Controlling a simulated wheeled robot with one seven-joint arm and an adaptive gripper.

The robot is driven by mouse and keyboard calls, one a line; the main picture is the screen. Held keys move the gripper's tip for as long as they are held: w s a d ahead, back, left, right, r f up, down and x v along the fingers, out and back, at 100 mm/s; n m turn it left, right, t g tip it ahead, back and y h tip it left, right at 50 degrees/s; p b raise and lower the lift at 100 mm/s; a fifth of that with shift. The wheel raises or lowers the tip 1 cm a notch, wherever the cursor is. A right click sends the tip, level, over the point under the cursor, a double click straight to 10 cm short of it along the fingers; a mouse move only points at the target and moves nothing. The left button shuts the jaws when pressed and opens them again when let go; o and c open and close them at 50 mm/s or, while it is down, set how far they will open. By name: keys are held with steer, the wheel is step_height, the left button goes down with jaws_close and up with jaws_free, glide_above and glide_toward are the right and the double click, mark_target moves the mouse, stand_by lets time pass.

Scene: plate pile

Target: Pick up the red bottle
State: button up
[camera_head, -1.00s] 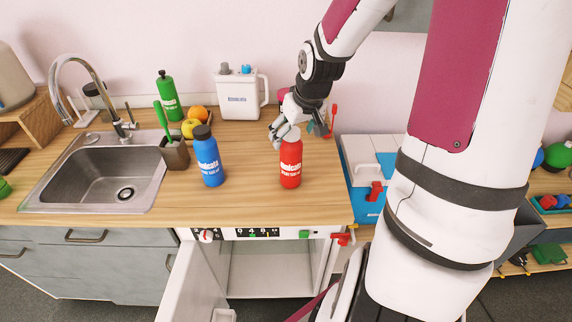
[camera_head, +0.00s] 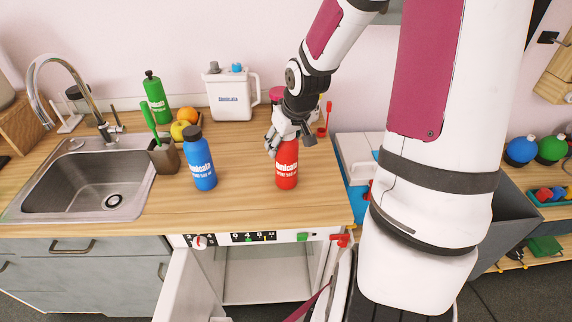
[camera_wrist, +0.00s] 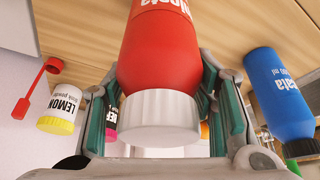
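The red bottle (camera_head: 287,172) stands upright near the front of the wooden counter, its white label facing forward. My gripper (camera_head: 283,143) is over its top, with fingers down around the neck and shoulder, hiding the cap in the head view. In the wrist view, which is upside down, the red bottle (camera_wrist: 160,55) and its white cap lie between the two fingers of my gripper (camera_wrist: 160,85). The fingers are spread, with a narrow gap showing beside the cap. I cannot tell whether the fingertips touch the bottle's body.
A blue bottle (camera_head: 200,165) stands to the left on the counter, also seen in the wrist view (camera_wrist: 280,95). Behind are a white jug (camera_head: 232,95), fruit and a green bottle (camera_head: 157,98). The sink (camera_head: 85,180) is at left. An open cabinet door (camera_head: 185,285) hangs below.

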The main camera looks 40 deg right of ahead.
jaws_close()
